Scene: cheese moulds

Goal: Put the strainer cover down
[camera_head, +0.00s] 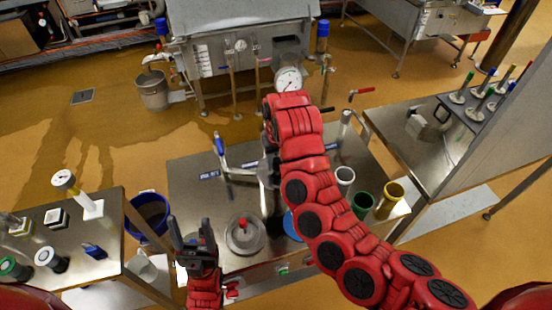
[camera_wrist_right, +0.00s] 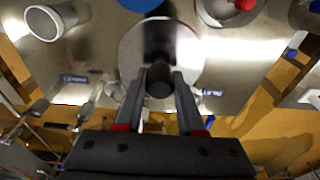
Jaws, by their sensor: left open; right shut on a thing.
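The strainer cover (camera_wrist_right: 186,55) is a shiny round metal disc with a dark knob (camera_wrist_right: 160,82) in the right wrist view. My right gripper (camera_wrist_right: 160,76) is shut on that knob, with one finger on each side. The disc lies over the metal table (camera_head: 190,178); I cannot tell whether it touches anything below. In the head view my red right arm hides the right gripper and most or all of the cover. My left gripper (camera_head: 191,226) is open and empty at the table's front left.
A round lid with a red knob (camera_head: 244,236) sits near the left gripper. A blue disc (camera_head: 291,226) is partly behind my arm. White (camera_head: 344,176), green (camera_head: 362,204) and yellow (camera_head: 389,197) cups stand at the right. A blue bucket (camera_head: 150,213) is left of the table.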

